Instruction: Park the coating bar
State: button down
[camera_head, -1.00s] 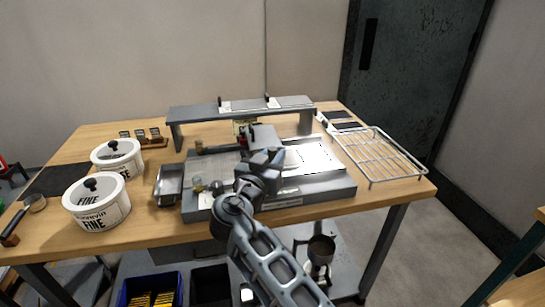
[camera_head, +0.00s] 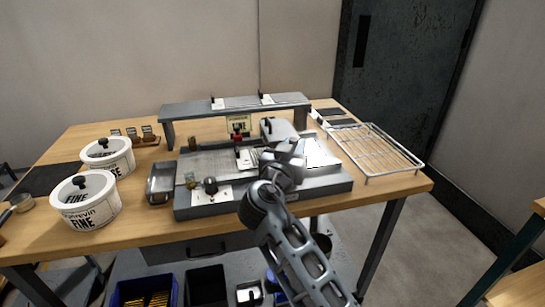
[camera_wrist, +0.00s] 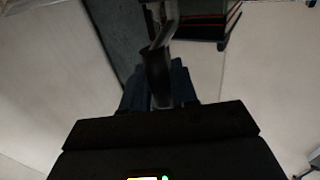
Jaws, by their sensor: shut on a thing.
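My gripper (camera_head: 281,135) is above the middle to right part of the grey coating bed (camera_head: 325,188) in the head view, near a white sheet (camera_head: 318,150). In the wrist view the jaws (camera_wrist: 160,85) are shut around a dark upright piece (camera_wrist: 157,70) with a paler grey end, which I take to be the coating bar. The head view hides most of it behind my wrist. Behind the bed is a grey raised shelf (camera_head: 240,104) on legs, with small white cards on top.
Two white "FINE" tubs (camera_head: 86,203) and (camera_head: 108,156) stand at the left. A metal tray (camera_head: 161,184) lies beside the bed. A black-knobbed item (camera_head: 210,186) is on the bed's front left. A wire rack (camera_head: 375,150) fills the table's right side.

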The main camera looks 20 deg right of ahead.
jog(key=s+d+b, duration=0.1)
jog(key=d+b, duration=0.1)
jog(key=d, duration=0.8)
jog(key=shift+s, duration=0.3)
jog(key=c, duration=1.1)
grip_release()
jog(key=shift+d, duration=0.1)
jog(key=shift+o, duration=0.4)
jog(key=b+v, duration=0.1)
jog(key=v, duration=0.6)
jog(key=shift+s+a, duration=0.25)
jog(key=shift+a, duration=0.1)
jog(key=shift+f, duration=0.1)
